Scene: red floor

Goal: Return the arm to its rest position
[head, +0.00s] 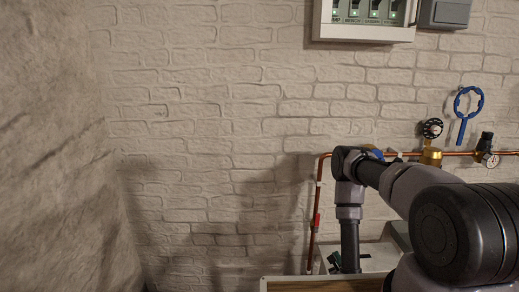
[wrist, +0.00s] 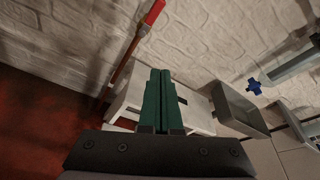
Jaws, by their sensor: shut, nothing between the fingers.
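My gripper (wrist: 160,74) shows in the wrist view with its two green fingers side by side, shut and empty. It points toward the brick wall, in front of a white box-like fixture. In the head view my arm reaches out from the lower right, bends at an elbow near the copper pipe and drops straight down.
A copper pipe (head: 325,155) with a gauge (head: 491,160) runs along the brick wall (head: 220,130). A blue ring-headed tool (head: 462,132) hangs above it. A switch panel (head: 365,32) is higher up. A grey open-topped bin (wrist: 240,108) is right of the fingers. The left side is clear.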

